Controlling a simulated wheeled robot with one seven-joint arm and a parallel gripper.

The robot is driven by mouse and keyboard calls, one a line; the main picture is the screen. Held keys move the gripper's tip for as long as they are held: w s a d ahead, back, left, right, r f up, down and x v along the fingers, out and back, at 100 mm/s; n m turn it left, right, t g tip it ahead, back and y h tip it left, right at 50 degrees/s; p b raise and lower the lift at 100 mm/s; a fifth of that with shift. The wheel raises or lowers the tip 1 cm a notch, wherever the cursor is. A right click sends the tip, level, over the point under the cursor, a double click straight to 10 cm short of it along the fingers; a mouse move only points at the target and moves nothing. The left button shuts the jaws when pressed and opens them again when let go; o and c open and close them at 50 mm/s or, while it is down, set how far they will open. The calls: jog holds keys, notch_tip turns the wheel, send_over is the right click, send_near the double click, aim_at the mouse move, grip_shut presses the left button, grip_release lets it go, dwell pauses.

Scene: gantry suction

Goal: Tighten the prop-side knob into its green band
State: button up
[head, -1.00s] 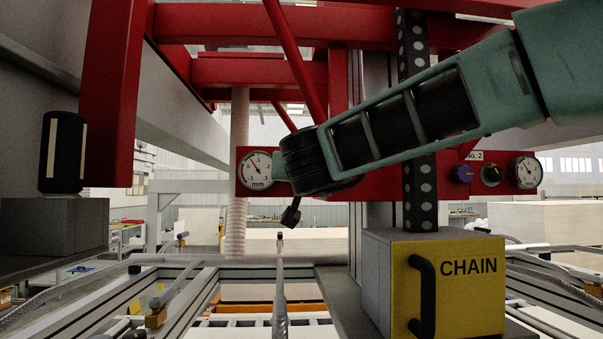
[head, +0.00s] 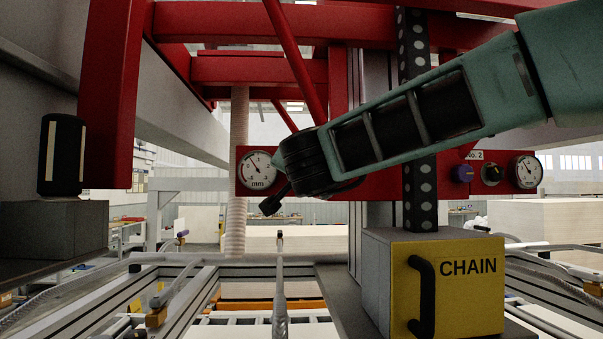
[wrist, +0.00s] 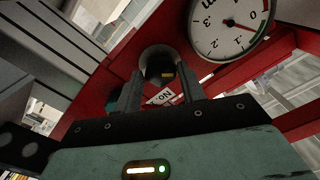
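In the head view, this gauge (head: 258,170) stands left of my wrist. My own wrist hides the knob and fingertips there.
The red panel carries a second gauge (head: 527,172) at right, with a purple knob (head: 462,174) and a black knob (head: 491,174). A yellow CHAIN box (head: 455,285) stands below my arm. A dotted black strip (head: 420,195) hangs behind my arm.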

jog(key=shift+o, duration=1.1)
jog(key=s+b, duration=0.4)
jog(key=s, duration=1.3)
jog(key=shift+s, duration=0.25)
jog(key=shift+f, duration=0.1)
notch_tip(320, 180, down, 7)
jog(key=w+n+t+h+b, duration=0.15)
jog(key=n+t+b, duration=0.25)
jog(key=b, duration=0.4)
jog(key=a+p+x, duration=0.1)
jog(key=p+x, duration=0.5)
jog(key=x, duration=1.1)
jog(key=shift+w+r, duration=0.25)
jog(key=shift+r, duration=0.2)
